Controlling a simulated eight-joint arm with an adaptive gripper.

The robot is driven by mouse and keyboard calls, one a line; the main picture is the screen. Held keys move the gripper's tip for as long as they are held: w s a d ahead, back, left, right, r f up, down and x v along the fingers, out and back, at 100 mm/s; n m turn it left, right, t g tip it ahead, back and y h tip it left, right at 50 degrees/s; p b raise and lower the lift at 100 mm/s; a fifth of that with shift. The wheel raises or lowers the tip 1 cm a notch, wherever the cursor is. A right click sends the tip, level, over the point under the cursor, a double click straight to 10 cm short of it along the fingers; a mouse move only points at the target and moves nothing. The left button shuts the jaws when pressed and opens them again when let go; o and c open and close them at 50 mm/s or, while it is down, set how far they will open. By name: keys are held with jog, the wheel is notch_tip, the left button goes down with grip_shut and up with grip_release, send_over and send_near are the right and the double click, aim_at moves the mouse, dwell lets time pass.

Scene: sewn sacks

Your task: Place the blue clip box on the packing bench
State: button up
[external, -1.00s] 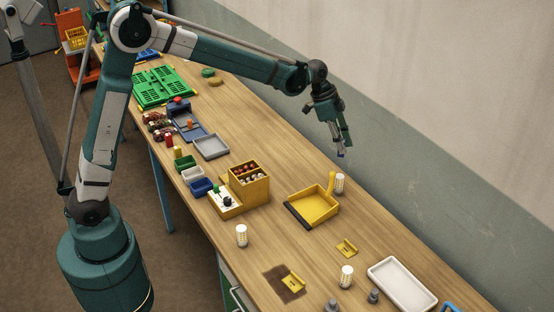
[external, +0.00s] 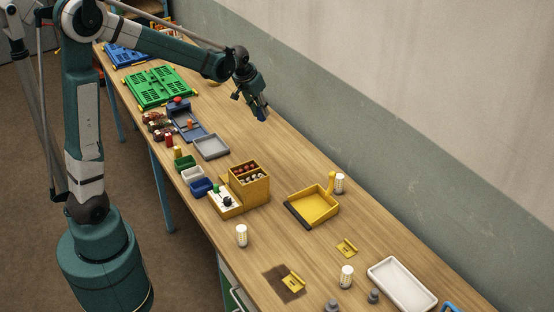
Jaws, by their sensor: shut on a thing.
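My gripper (external: 257,106) is at the upper middle of the external view, pointing down over the far part of the wooden packing bench (external: 275,165). It is shut on a small dark blue thing (external: 262,115), which looks like the blue clip box. The fingers hide part of it, and its clip details are too small to see. It appears held above the bench top, though the exact gap cannot be told.
A yellow dustpan (external: 314,207), a yellow tiered box (external: 250,187) and a grey tray (external: 211,146) stand on the bench. Small bins, including a blue one (external: 201,187), line the left edge. A green crate (external: 160,86) lies farther back. Bench between gripper and dustpan is clear.

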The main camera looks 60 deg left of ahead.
jog(key=s+a+n+g+y, duration=0.2)
jog(key=s+a+n, duration=0.6)
jog(key=s+a, duration=0.65)
jog(key=s+a+n+g+y, duration=0.15)
jog(key=s+a+n, duration=0.55)
jog(key=s+a, duration=0.75)
notch_tip(320, 180, down, 11)
jog(key=s+d, duration=0.2)
jog(key=shift+s+d+g, duration=0.25)
jog(key=shift+s+g, duration=0.05)
jog(key=shift+g, duration=0.05)
jog(key=shift+f, duration=2.9)
jog(key=shift+f, duration=0.15)
jog(key=shift+f, duration=1.95)
jog(key=shift+f+b, duration=0.15)
jog(key=shift+b, duration=0.25)
